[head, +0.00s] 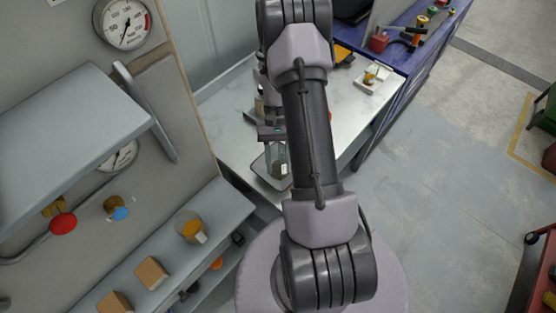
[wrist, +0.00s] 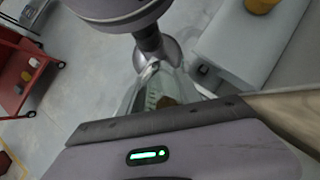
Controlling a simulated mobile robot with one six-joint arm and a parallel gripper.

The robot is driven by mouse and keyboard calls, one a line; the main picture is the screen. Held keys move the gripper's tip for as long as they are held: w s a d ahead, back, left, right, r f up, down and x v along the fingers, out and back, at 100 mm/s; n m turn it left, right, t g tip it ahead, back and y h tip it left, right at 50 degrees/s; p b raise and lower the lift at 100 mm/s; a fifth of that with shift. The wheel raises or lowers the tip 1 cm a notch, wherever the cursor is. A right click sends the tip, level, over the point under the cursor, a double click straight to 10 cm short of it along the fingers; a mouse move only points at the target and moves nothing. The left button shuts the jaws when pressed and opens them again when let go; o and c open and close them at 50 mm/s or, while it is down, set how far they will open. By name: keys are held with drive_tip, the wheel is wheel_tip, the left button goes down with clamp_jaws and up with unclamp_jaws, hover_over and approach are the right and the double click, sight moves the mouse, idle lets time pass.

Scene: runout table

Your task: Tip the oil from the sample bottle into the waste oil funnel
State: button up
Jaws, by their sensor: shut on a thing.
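My gripper (head: 272,133) is over the near left part of the pale table, shut on a clear glass sample bottle (head: 278,158). The bottle hangs below the jaws and looks roughly upright, with a small pale label low on it. In the wrist view the bottle (wrist: 152,88) shows beyond the gripper's dark edge, with marks on its glass and a brownish patch. I cannot tell how much oil is in it. I cannot make out the waste oil funnel in either view; my arm covers part of the table.
A pale rimmed tray (head: 262,172) lies beneath the bottle. On the left, a grey shelf (head: 150,262) holds an amber jar (head: 190,228) and tan blocks (head: 152,272). A gauge panel (head: 180,110) stands beside the table (head: 232,100). A blue bench (head: 400,62) with tools is behind right.

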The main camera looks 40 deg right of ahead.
drive_tip(key=f, duration=0.1)
drive_tip(key=s+f+b, duration=0.1)
drive_tip(key=f, duration=0.1)
drive_tip(key=shift+s+f, duration=0.1)
drive_tip(key=shift+s, duration=0.1)
drive_tip(key=shift+w+f+b, duration=0.15)
drive_tip(key=shift+f+b, duration=0.2)
drive_tip(key=shift+w+d+f+b, duration=0.1)
drive_tip(key=shift+w+f+b, duration=0.05)
drive_tip(key=shift+w+b, duration=0.15)
drive_tip(key=t+h+b, duration=0.1)
drive_tip(key=b, duration=0.1)
drive_tip(key=t+h+b, duration=0.1)
drive_tip(key=b, duration=0.1)
drive_tip(key=shift+w+d+t, duration=0.15)
drive_tip(key=shift+d+t, duration=0.1)
drive_tip(key=shift+t, duration=0.05)
drive_tip(key=t+h+b, duration=0.1)
drive_tip(key=b, duration=0.2)
drive_tip(key=shift+w+d, duration=0.25)
drive_tip(key=shift+w, duration=0.1)
drive_tip(key=t+b, duration=0.1)
drive_tip(key=r+h+b, duration=0.1)
drive_tip(key=b, duration=0.1)
drive_tip(key=shift+w+d+t, duration=0.2)
drive_tip(key=shift+w+t, duration=0.05)
drive_tip(key=shift+t, duration=0.15)
